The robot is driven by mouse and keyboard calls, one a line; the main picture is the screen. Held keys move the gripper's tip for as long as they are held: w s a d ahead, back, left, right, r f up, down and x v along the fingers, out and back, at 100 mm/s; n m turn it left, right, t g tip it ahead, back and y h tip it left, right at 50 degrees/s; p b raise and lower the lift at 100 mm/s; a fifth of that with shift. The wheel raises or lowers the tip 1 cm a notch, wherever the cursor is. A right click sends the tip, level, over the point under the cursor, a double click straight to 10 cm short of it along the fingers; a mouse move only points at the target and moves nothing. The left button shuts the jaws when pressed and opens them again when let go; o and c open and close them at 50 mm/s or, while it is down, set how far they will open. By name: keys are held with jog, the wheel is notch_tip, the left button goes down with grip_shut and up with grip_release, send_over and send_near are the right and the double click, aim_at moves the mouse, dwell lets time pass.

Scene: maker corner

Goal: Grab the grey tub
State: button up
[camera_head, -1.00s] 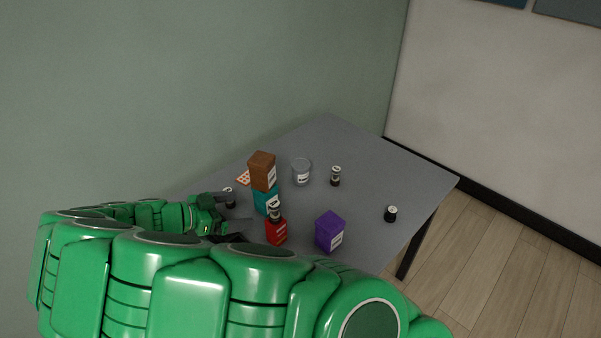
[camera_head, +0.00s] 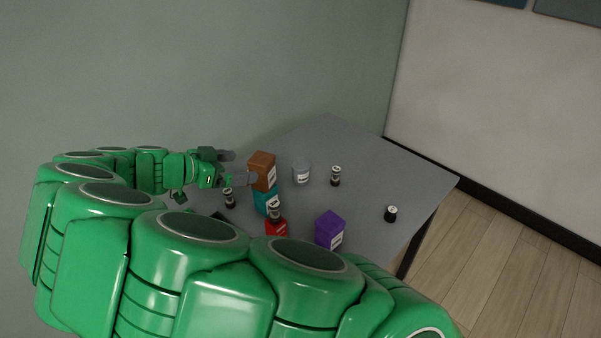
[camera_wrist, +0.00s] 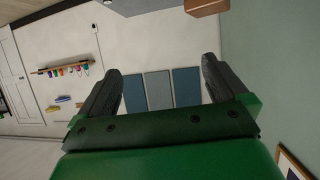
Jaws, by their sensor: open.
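The grey tub (camera_head: 301,173) is a round, light grey container with a white label. It stands upright on the grey table, behind and right of the brown box. My gripper (camera_head: 240,166) is open and empty, left of the brown box (camera_head: 262,170), with its fingers close to that box. I cannot tell whether they touch. In the wrist view my two dark fingers (camera_wrist: 162,85) are spread apart with nothing between them, and the tub does not show there. A brown corner, likely the brown box (camera_wrist: 206,5), shows at the top edge.
A dark jar (camera_head: 275,212) stands on a red box (camera_head: 276,228) in front. A purple box (camera_head: 330,229) and jars (camera_head: 335,176) (camera_head: 390,213) (camera_head: 229,198) stand around. The table (camera_head: 370,160) is clear at back right.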

jog(key=w+d+n+t+y, duration=0.1)
jog(key=w+d+n+y, duration=0.25)
jog(key=w, duration=0.55)
jog(key=w+d+n+t+y, duration=0.15)
jog(key=w+d, duration=0.25)
jog(key=w, duration=0.4)
jog(key=n+y, duration=0.7)
send_over(305, 169)
jog(key=a, duration=0.2)
notch_tip(305, 169, down, 2)
jog(key=s+d+r+n+y, duration=0.2)
jog(key=d+n+y, duration=0.25)
jog(key=y, duration=0.25)
jog(key=shift+n+h, duration=0.4)
jog(key=shift+n, duration=0.05)
jog(key=f, duration=1.4)
jog(key=a+f, duration=0.1)
jog(key=f, duration=0.6)
jog(key=shift+f, duration=0.35)
jog(key=shift+x, duration=1.2)
jog(key=shift+w+a+f, duration=0.1)
jog(key=shift+w+a, duration=0.35)
jog(key=shift+w, duration=0.4)
jog(key=shift+w+a+f, duration=0.1)
jog(key=shift+w+a, duration=0.35)
jog(key=shift+w, duration=0.45)
jog(key=shift+x, duration=0.75)
jog(key=c, duration=1.3)
